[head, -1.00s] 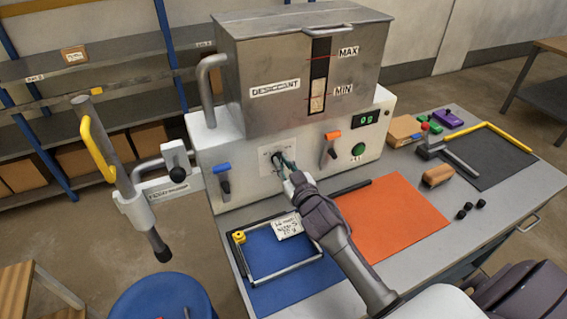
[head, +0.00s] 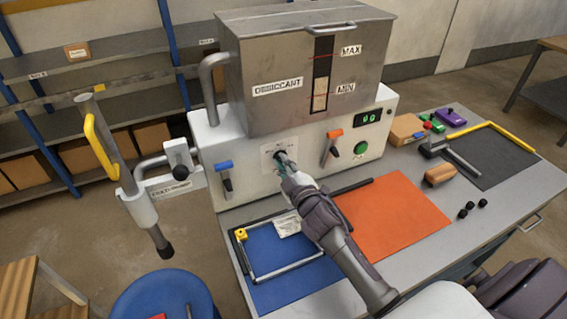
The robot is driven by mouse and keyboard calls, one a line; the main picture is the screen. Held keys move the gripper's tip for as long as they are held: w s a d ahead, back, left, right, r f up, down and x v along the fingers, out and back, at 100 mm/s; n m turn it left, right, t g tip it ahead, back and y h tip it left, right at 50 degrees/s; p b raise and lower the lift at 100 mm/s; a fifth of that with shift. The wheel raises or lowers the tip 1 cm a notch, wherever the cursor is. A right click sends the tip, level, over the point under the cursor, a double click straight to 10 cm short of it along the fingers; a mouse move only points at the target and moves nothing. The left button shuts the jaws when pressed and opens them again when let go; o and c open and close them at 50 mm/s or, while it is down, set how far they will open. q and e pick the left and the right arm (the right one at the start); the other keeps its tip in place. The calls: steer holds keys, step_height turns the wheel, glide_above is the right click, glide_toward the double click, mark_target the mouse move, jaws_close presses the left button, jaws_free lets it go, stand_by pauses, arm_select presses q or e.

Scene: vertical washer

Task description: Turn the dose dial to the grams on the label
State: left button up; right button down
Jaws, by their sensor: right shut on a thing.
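The dose dial (head: 279,154) is a dark knob on a white plate at the middle of the machine's front. My right gripper (head: 284,160) reaches up to it and is shut on it, hiding part of the knob and plate. The green display (head: 370,117) shows small digits too blurred to read surely. The label (head: 288,223) is a white card with handwriting on the blue mat, partly covered by my right gripper's arm; its text is not legible now. My left gripper is not in view.
A blue-handled lever (head: 224,170) and an orange-handled lever (head: 331,140) flank the dial. A green button (head: 361,149) sits under the display. An orange mat (head: 395,215) lies clear to the right. A spout assembly (head: 140,205) stands at the left.

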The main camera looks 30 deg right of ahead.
stand_by(0.4)
steer(key=c, duration=1.2)
jaws_free()
steer(key=s, duration=1.2)
steer(key=shift+a, duration=0.35)
steer(key=shift+f, duration=0.15)
